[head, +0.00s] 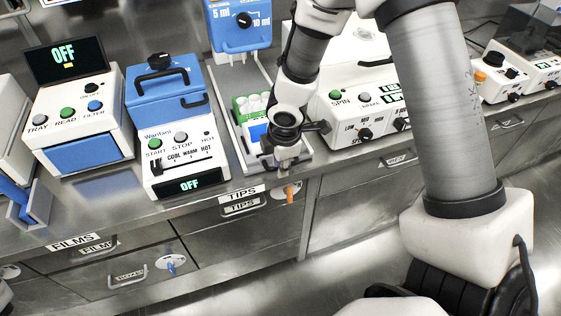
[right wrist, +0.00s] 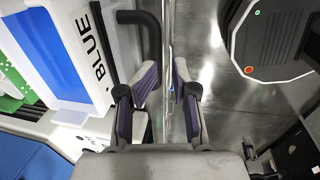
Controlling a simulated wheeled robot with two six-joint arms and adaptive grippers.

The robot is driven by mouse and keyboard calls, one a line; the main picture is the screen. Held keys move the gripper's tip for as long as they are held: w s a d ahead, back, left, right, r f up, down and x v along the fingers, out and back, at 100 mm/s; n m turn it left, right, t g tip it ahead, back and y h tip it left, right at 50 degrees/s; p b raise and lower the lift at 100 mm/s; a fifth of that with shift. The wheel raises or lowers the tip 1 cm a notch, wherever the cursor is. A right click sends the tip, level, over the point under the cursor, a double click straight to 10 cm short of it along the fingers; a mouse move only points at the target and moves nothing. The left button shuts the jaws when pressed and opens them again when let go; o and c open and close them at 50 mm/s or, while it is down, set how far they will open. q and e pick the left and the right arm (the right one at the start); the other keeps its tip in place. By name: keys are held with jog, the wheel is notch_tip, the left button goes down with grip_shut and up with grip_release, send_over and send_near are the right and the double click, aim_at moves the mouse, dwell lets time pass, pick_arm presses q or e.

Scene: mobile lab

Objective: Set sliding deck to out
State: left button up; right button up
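The sliding deck (head: 236,128) is a grey tray under the blue dispenser marked 5 ml and 10 ml. It carries a green rack and a white-and-blue box. In the right wrist view a box face labelled BLUE (right wrist: 98,42) and a black bar handle (right wrist: 153,35) show at upper left. My right gripper (head: 286,162) is over the deck's front end and hides part of it. In the right wrist view my right gripper (right wrist: 168,84) is open, its purple-padded fingers beside the handle's near end. I cannot tell whether they touch it. My left gripper is not in view.
A blue-lidded device (head: 168,95) stands left of the deck, and a white device with a SPIN button (head: 352,115) stands close on its right. Drawers (head: 235,225) with handles lie below the bench edge. The floor in front (head: 330,260) looks clear.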

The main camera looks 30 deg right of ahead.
notch_tip(320, 180, up, 9)
jog(key=s+p, duration=0.1)
jog(key=p, duration=0.6)
jog(key=shift+s+a, duration=0.15)
jog(key=shift+s, duration=0.1)
jog(key=shift+f, duration=0.1)
dwell(0.4)
notch_tip(320, 180, up, 12)
jog(key=s, duration=0.2)
jog(key=shift+a, duration=0.2)
jog(key=shift+f, duration=0.1)
